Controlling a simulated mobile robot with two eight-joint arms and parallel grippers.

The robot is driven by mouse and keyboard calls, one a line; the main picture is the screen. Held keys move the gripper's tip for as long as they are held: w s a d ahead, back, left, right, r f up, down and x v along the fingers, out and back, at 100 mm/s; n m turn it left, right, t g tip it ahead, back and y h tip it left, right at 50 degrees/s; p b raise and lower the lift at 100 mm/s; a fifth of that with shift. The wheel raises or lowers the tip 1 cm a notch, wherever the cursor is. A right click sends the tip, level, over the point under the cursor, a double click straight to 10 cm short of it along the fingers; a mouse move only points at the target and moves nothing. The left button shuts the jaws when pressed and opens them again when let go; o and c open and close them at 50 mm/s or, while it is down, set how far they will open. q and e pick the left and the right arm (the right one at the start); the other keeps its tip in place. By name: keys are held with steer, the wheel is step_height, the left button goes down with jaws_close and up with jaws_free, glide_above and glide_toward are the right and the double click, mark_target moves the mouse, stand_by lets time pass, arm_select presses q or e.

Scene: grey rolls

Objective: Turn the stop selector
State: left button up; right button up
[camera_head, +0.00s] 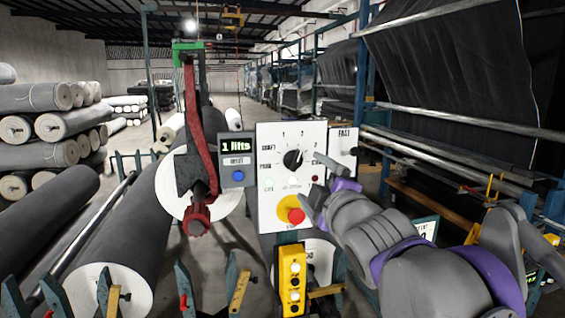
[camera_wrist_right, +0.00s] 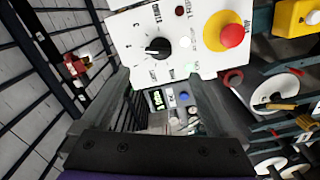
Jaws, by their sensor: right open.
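The selector is a black rotary knob (camera_head: 293,160) on a white control panel (camera_head: 268,203), with printed positions around it. Its pale pointer mark leans to the upper right in the head view. The knob also shows in the right wrist view (camera_wrist_right: 157,48), beyond the fingers. My right gripper (camera_head: 318,188) is open and empty, to the lower right of the knob and apart from it. In the right wrist view its spread grey fingers (camera_wrist_right: 160,88) frame a gap below the knob. My left gripper is not in view.
A red mushroom button (camera_head: 296,215) on a yellow plate sits below the knob. A yellow button box (camera_head: 292,278) hangs below. A dark hoist arm with a red strap (camera_head: 203,140) and large rolls (camera_head: 115,240) stand left.

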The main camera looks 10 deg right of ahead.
mark_target(297, 162)
steer(key=w+p, duration=0.1)
steer(key=w, duration=0.9)
steer(key=shift+w+r, duration=0.1)
steer(key=shift+w, duration=0.25)
steer(key=c, duration=1.4)
